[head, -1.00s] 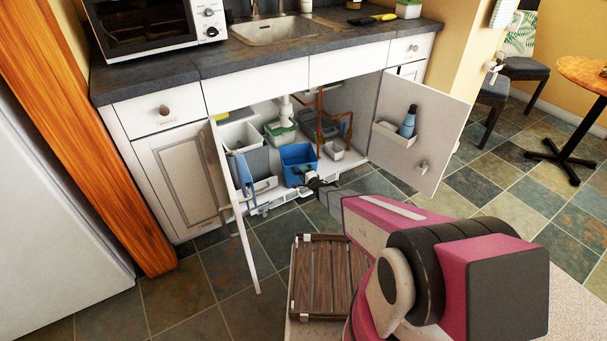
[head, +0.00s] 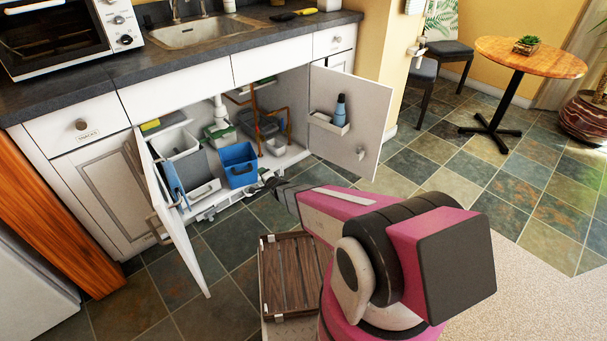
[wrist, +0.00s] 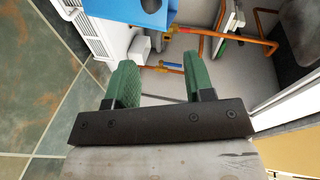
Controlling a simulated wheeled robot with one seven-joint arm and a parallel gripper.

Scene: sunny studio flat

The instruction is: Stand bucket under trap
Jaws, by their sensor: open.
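A blue bucket (head: 238,168) stands upright near the front edge of the open cabinet under the sink. A white drain pipe (head: 218,107), with the trap, comes down behind it; its lower part is hard to make out. The bucket is in front of the pipe, not clearly beneath it. My gripper (head: 266,180) is at the cabinet's front edge, just right of the bucket, low down. In the wrist view my gripper (wrist: 159,78) has its two green fingers apart with nothing between them. Part of the bucket (wrist: 118,8) shows beyond them at the top.
A grey bin (head: 197,168) stands left of the bucket. A green and white box (head: 219,134) and copper pipes (head: 288,125) are behind. A small white tub (head: 277,146) is at right. The open left door (head: 178,220) and right door (head: 350,115) flank the opening.

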